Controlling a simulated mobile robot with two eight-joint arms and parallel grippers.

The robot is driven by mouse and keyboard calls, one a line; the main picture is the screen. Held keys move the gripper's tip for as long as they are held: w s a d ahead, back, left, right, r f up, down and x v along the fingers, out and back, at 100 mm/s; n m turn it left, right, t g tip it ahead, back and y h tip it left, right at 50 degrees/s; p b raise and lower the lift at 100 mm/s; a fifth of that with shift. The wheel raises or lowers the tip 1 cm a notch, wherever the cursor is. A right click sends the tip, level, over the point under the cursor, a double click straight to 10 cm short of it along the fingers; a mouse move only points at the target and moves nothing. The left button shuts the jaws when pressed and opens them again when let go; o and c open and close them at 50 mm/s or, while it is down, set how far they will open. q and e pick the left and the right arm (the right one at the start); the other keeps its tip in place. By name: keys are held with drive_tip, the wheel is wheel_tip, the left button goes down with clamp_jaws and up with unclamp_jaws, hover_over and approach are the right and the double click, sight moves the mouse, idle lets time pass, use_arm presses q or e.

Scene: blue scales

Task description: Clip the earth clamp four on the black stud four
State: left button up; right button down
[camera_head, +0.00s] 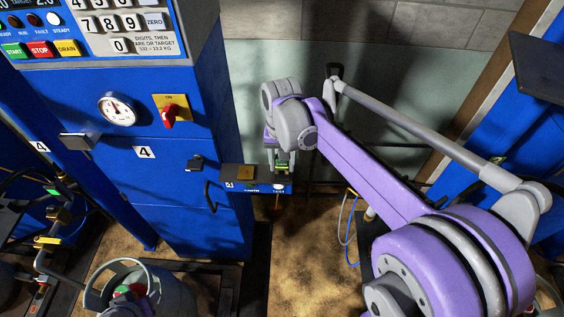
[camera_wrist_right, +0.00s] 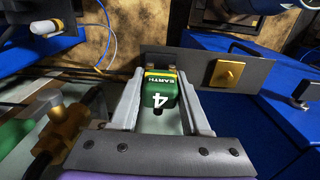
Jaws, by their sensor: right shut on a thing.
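The green earth clamp (camera_wrist_right: 161,90), marked "4 EARTH" and with a yellow band, sits between the fingers of my right gripper (camera_wrist_right: 160,100). In the right wrist view the clamp's far end meets the plate (camera_wrist_right: 200,85). I cannot make out the black stud; whether the clamp is around it or only in front of it cannot be told. My left gripper is not in view.
A brass square (camera_wrist_right: 228,74) sits on the plate right of the clamp. The blue cabinet (camera_head: 185,215) marked 4 stands to the left, with a gauge (camera_head: 116,109) and red-handled switch (camera_head: 170,113). A gas cylinder (camera_head: 165,290) stands at lower left. Thin hoses hang nearby.

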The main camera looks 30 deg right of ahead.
drive_tip(key=shift+f+b, duration=0.3)
drive_tip(key=shift+f, duration=0.3)
drive_tip(key=shift+c, duration=1.4)
unclamp_jaws()
wheel_tip(320, 180, up, 11)
drive_tip(key=shift+f+p, duration=0.1)
drive_tip(key=shift+p, duration=0.25)
